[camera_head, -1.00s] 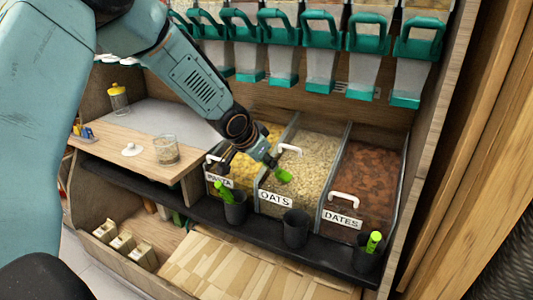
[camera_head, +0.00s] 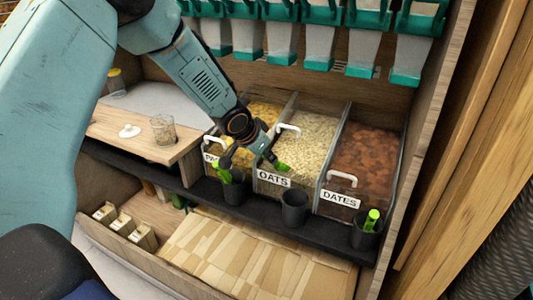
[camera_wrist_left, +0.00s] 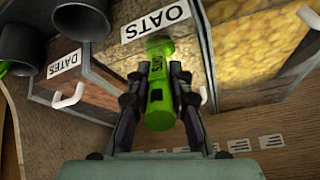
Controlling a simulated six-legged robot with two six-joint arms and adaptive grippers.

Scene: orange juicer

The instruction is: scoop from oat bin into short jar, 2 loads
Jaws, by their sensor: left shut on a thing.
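My left gripper (camera_head: 266,153) is shut on a green scoop (camera_head: 281,167) at the front of the oat bin (camera_head: 318,135), just above its OATS label. The left wrist view shows the green scoop handle (camera_wrist_left: 160,100) between the two fingers, with the OATS label (camera_wrist_left: 157,22) beyond it. Whether the scoop holds oats cannot be told. The oat bin has a white handle and is full of pale oats. A short glass jar (camera_head: 163,130) stands open on the wooden counter to the left; it looks empty. My right gripper is not in view.
A dates bin (camera_head: 367,160) stands right of the oats, a pasta bin (camera_head: 262,115) left. Dark cups (camera_head: 294,207) hang along the front ledge, some holding green scoops. A white lid (camera_head: 129,131) lies beside the jar. Teal-handled dispensers (camera_head: 283,55) hang above.

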